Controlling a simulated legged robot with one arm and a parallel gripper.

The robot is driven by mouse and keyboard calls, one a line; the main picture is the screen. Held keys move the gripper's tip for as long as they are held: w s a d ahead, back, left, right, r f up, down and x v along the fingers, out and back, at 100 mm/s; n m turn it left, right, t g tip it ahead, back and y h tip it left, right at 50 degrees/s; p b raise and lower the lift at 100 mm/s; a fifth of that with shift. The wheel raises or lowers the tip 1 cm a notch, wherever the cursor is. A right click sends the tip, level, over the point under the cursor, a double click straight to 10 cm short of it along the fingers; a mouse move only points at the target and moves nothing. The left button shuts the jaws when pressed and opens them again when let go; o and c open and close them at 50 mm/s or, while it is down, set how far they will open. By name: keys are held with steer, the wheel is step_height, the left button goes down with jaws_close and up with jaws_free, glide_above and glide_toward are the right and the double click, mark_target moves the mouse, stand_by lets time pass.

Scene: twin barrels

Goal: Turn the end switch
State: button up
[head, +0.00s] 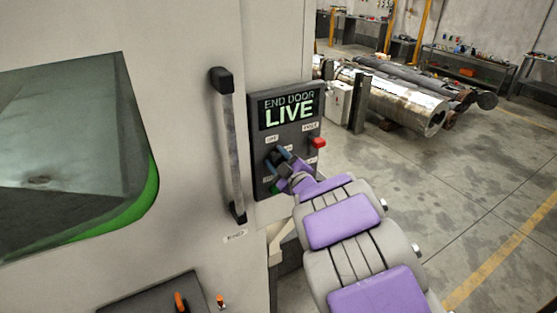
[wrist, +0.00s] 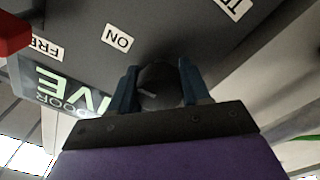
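The end switch is a dark round knob (wrist: 160,88) with a pale pointer mark, on a dark control panel (head: 258,150). In the wrist view the mark slants across the knob, and an "ON" label is close by. My gripper (wrist: 160,86) has its blue fingers on both sides of the knob, which fills the gap between them. In the head view my gripper (head: 280,160) is at the lower part of the panel and mostly hides the knob. The panel's display (head: 290,107) reads "END DOOR LIVE".
A red button (head: 318,142) sticks out at the panel's right edge. A vertical door handle (head: 229,145) stands left of the panel. Another panel with an orange switch (head: 181,302) is at the bottom. Open floor (head: 440,180) and metal cylinders (head: 405,103) are to the right.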

steer(key=o, duration=0.3)
steer(key=shift+w+a+f, duration=0.1)
steer(key=shift+w+a, duration=0.05)
steer(key=shift+o, duration=0.7)
steer(key=shift+a, duration=0.15)
steer(key=shift+s+d, duration=0.45)
steer(key=b+v, duration=1)
steer(key=v, duration=0.6)
steer(key=shift+s+b, duration=0.15)
steer(key=shift+b, duration=0.2)
steer(key=shift+f, duration=0.15)
